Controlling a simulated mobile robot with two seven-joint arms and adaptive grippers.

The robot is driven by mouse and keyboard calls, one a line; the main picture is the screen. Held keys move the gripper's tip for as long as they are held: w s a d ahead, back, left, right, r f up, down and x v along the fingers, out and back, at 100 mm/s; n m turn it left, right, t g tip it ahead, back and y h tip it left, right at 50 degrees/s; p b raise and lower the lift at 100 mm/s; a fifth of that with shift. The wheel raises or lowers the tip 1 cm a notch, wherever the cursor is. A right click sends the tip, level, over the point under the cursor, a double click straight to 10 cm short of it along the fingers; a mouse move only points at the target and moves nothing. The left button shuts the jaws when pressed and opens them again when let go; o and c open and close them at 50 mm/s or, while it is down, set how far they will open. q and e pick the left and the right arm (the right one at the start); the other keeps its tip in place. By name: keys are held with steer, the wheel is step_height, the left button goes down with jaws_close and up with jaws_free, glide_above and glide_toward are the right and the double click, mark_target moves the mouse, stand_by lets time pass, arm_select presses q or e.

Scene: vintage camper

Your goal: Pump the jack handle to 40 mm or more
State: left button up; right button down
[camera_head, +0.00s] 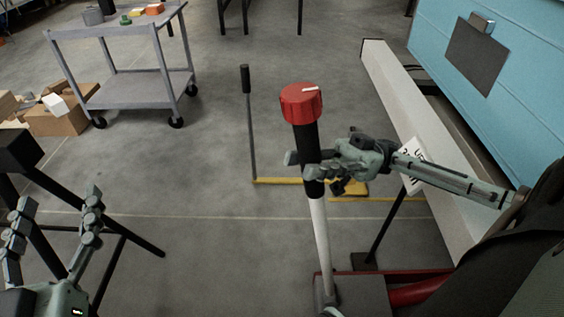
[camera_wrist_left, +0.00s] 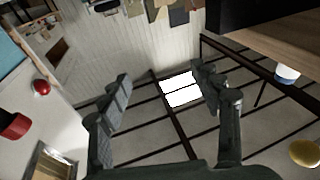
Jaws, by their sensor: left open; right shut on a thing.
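The jack handle stands nearly upright in the middle of the head view, with a red ribbed knob (camera_head: 302,103), a black grip (camera_head: 308,142) and a pale shaft (camera_head: 320,235). Its shaft runs down to a red jack body (camera_head: 405,291) at the bottom edge, partly cut off. My right gripper (camera_head: 308,166) comes in from the right and is shut on the black grip below the knob. My left gripper (camera_head: 58,203) is open and empty at the lower left, well apart from the handle. Its spread fingers also show in the left wrist view (camera_wrist_left: 165,82).
A second upright rod (camera_head: 250,130) with a black grip stands behind the handle by a yellow floor bar (camera_head: 295,181). A pale beam (camera_head: 420,130) runs beside the blue camper (camera_head: 510,45). A grey cart (camera_head: 125,92) stands at the back left. Black stand legs are near my left gripper.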

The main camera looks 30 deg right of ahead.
steer(key=shift+s+d+f, duration=0.25)
steer(key=shift+s+d, duration=0.05)
arm_select(q)
steer(key=shift+w+a+f, duration=0.2)
steer(key=shift+a+f, duration=0.15)
steer(key=shift+f, duration=0.25)
arm_select(e)
steer(key=shift+d+r, duration=0.1)
steer(key=shift+r, duration=0.05)
steer(key=c, duration=1.7)
jaws_free()
steer(key=o, duration=0.5)
steer(key=shift+s+d+r, duration=0.1)
steer(key=shift+s+d, duration=0.1)
steer(key=shift+d, duration=0.15)
arm_select(q)
steer(key=shift+s+d+r, duration=0.1)
steer(key=shift+d+r, duration=0.05)
steer(key=shift+d, duration=0.2)
arm_select(e)
steer(key=shift+w+a, duration=0.1)
